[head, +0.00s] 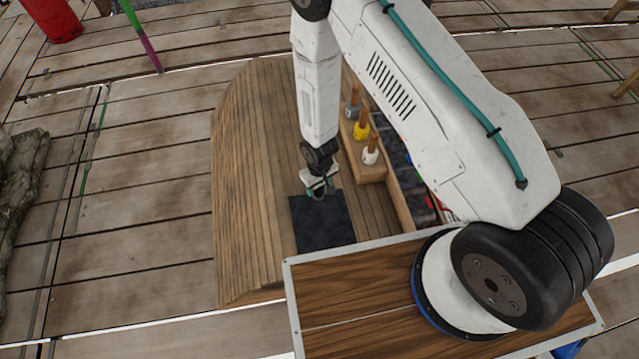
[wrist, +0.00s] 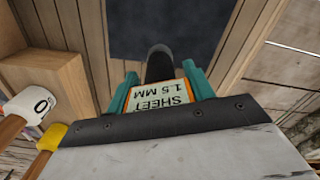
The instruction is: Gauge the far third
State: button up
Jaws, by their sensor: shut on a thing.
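My gripper (head: 319,188) is above the wooden bench near the top edge of a dark square sheet (head: 322,222). In the wrist view its teal fingers (wrist: 158,88) are shut on a gauge (wrist: 170,97) with a cream label reading "SHEET 1.5 MM". The gauge's dark rounded end (wrist: 159,64) points toward the dark sheet (wrist: 165,25); I cannot tell whether it touches. The gauge is too small to make out in the head view. A third of the sheet is not marked off in either view.
A wooden block (head: 371,174) right of my gripper holds tools with white (head: 370,156), yellow (head: 361,131) and grey (head: 352,111) heads. The white one (wrist: 33,102) bears a "0". A long tray with dark pieces (head: 400,170) lies beyond. The bench's left side (head: 250,170) is clear.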

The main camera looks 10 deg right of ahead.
jog(key=shift+f, duration=0.1)
dwell(0.3)
jog(key=shift+f, duration=2.2)
jog(key=o, duration=1.3)
jog(key=shift+c, duration=0.2)
jog(key=shift+r, duration=0.1)
